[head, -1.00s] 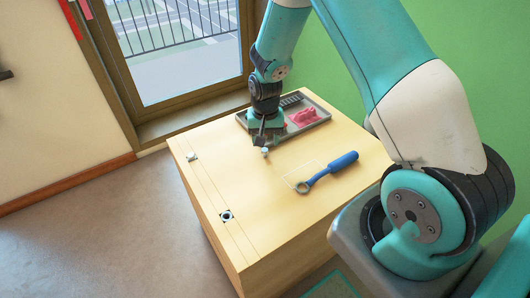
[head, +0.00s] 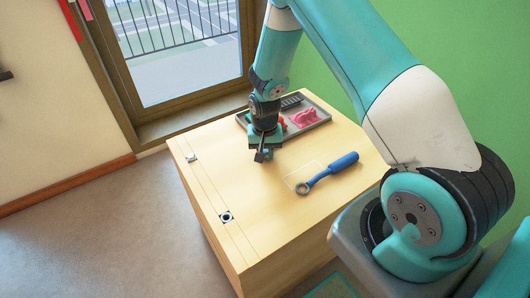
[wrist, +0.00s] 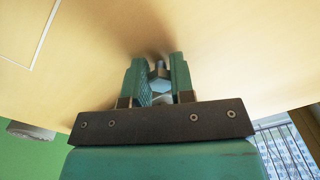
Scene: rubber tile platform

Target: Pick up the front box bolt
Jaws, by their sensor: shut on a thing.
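A small silver bolt (wrist: 160,70) sits between the fingers of my gripper in the wrist view. My gripper (head: 263,155) is shut on it, low over the wooden box top (head: 240,185). In the head view the fingers hide the bolt. I cannot tell whether the bolt still touches the wood. A second metal piece (head: 191,157) sits at the box's left corner. A dark-ringed fitting (head: 227,216) lies near the box's front left edge.
A blue-handled ring wrench (head: 330,172) lies right of my gripper, partly over a white outline. Behind stands a grey tray (head: 322,122) with a pink object (head: 304,117) and a dark object (head: 291,101). The box top in front of my gripper is clear.

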